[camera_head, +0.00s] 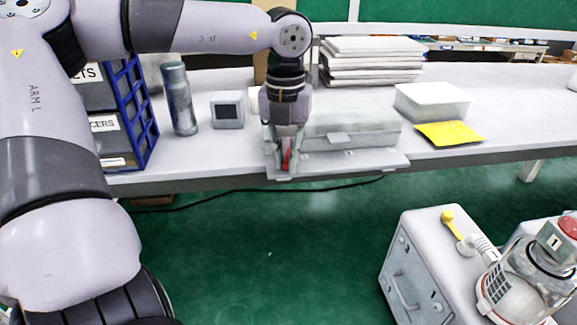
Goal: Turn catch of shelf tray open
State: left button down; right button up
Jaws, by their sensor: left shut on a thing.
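The shelf tray (365,161) is a light grey tray low at the front edge of the bench, with a grey lidded box (365,130) at it. A small red catch (287,159) shows at the tray's left front. My left gripper (286,161) points down at the tray's left end and is shut on the red catch. The fingers hide most of the catch, so I cannot tell how far it is turned. My right gripper is not in view.
A blue rack (139,110), a dark bottle (179,98) and a small grey cube (227,110) stand left of the gripper. Stacked white packs (370,60), a white box (432,101) and a yellow sheet (450,133) lie right. A canister pump (415,260) stands lower right.

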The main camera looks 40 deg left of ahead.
pick_arm(q)
jog(key=m+b, duration=0.1)
jog(key=m, duration=0.1)
jog(key=m+b, duration=0.1)
jog(key=shift+s+a+f+m, duration=0.1)
jog(key=shift+s+a+m, duration=0.05)
jog(key=shift+a+m, duration=0.25)
jog(key=m, duration=0.1)
jog(key=m+b, duration=0.1)
jog(key=m, duration=0.1)
jog(key=shift+a+m, duration=0.25)
jog(key=shift+m, duration=0.05)
jog(key=m, duration=0.2)
jog(key=shift+a+m, duration=0.3)
jog(key=shift+w+a+m, duration=0.1)
jog(key=shift+a+m, duration=0.05)
jog(key=shift+m, duration=0.85)
jog(key=shift+w+a+m, duration=0.1)
jog(key=shift+a+m, duration=0.05)
jog(key=shift+m, duration=0.85)
jog(key=c, duration=1.6)
grip_release()
jog(key=shift+r, duration=0.2)
